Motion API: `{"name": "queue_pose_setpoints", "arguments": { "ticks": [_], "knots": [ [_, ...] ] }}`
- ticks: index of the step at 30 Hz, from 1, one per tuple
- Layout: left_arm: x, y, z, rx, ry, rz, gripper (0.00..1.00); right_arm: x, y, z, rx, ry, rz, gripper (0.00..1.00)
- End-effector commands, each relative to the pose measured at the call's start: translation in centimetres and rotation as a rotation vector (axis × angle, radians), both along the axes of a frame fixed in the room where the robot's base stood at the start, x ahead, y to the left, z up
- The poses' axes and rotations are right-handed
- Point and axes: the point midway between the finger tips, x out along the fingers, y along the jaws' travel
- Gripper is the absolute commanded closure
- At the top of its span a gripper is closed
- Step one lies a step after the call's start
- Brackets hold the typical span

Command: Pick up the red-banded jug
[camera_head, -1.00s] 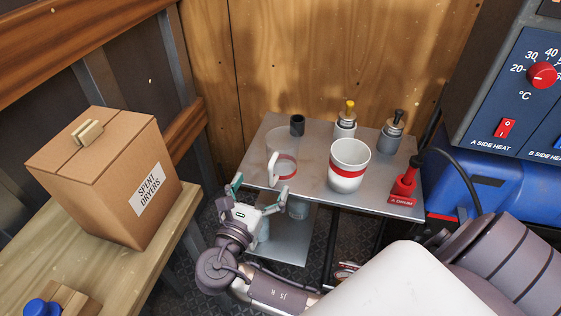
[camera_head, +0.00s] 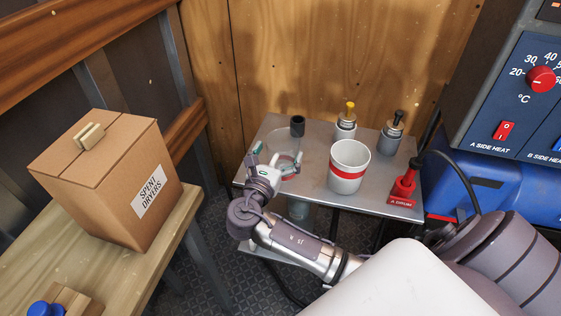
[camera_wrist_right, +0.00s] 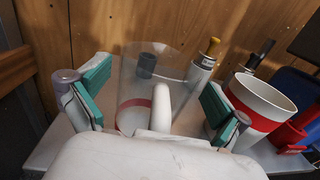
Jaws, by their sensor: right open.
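The red-banded jug (camera_head: 287,146) is clear, with a red band low on its body and a white handle. It stands upright at the left of the grey metal table (camera_head: 318,143). My right gripper (camera_head: 275,160) is at its near side and partly hides it. In the right wrist view, the jug (camera_wrist_right: 140,72) stands between the open green-padded fingers of my right gripper (camera_wrist_right: 155,95), with its handle towards me. A gap shows on each side, and I see no grip on it. My left gripper is not in view.
A white red-banded cup (camera_head: 347,168) stands right of the jug. A black cylinder (camera_head: 297,125) and two capped bottles (camera_head: 345,123) (camera_head: 391,136) stand behind. A red tool (camera_head: 404,184) is at the right edge. A cardboard box (camera_head: 105,180) sits on the left bench.

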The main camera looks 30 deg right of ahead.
Motion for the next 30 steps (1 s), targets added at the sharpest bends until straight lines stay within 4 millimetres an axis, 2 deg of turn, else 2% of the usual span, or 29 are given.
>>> {"name": "queue_pose_setpoints", "arguments": {
  "ticks": [3,4,17,25,30],
  "knots": [
    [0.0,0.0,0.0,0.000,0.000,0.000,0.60,0.0,0.0,0.0,0.000,0.000,0.000,0.00],
    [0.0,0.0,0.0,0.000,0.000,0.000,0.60,0.0,0.0,0.0,0.000,0.000,0.000,0.03],
    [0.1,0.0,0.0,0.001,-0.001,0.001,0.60,0.0,0.1,0.0,0.000,0.001,0.000,0.75],
    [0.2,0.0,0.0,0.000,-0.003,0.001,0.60,0.0,0.1,0.3,0.001,-0.001,0.000,0.76],
    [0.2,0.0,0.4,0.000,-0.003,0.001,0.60,0.0,0.1,2.8,0.003,-0.005,0.000,0.76]
  ]
}}
